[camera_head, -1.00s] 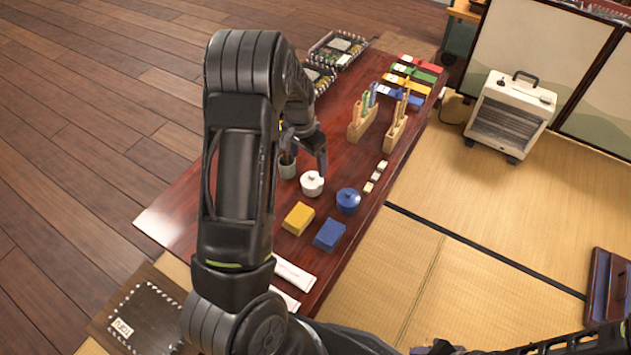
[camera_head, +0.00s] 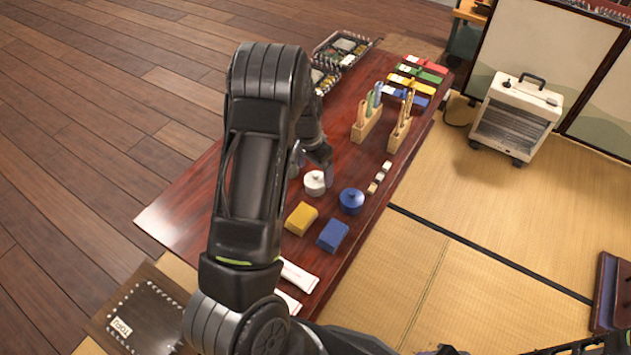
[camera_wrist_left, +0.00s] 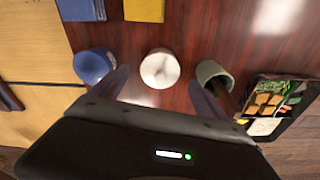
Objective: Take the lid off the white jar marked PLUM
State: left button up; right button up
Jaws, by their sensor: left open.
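The white jar (camera_head: 315,184) stands upright on the dark red table with its lid on; no marking on it is readable. My left gripper (camera_head: 312,168) is open and empty, beside and above the jar. In the left wrist view the white jar (camera_wrist_left: 160,69) lies ahead, between the lines of the two spread fingers (camera_wrist_left: 160,92), and I see no finger touching it. A blue lidded jar (camera_head: 351,201) stands just right of the white one; it also shows in the left wrist view (camera_wrist_left: 93,66). Part of my right arm shows at the bottom right; its gripper is unclear.
A grey-green cup (camera_wrist_left: 212,73) stands close to the left gripper's other finger. A yellow block (camera_head: 300,218) and a blue block (camera_head: 332,236) lie nearer. Wooden holders (camera_head: 367,124) and food trays (camera_head: 343,50) stand farther back. The table's left part is clear.

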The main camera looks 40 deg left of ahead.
pick_arm(q)
notch_tip(320, 180, down, 2)
jog(key=shift+w+f, duration=0.1)
jog(key=shift+f, duration=0.1)
jog(key=shift+c, duration=0.5)
jog(key=c, duration=1.3)
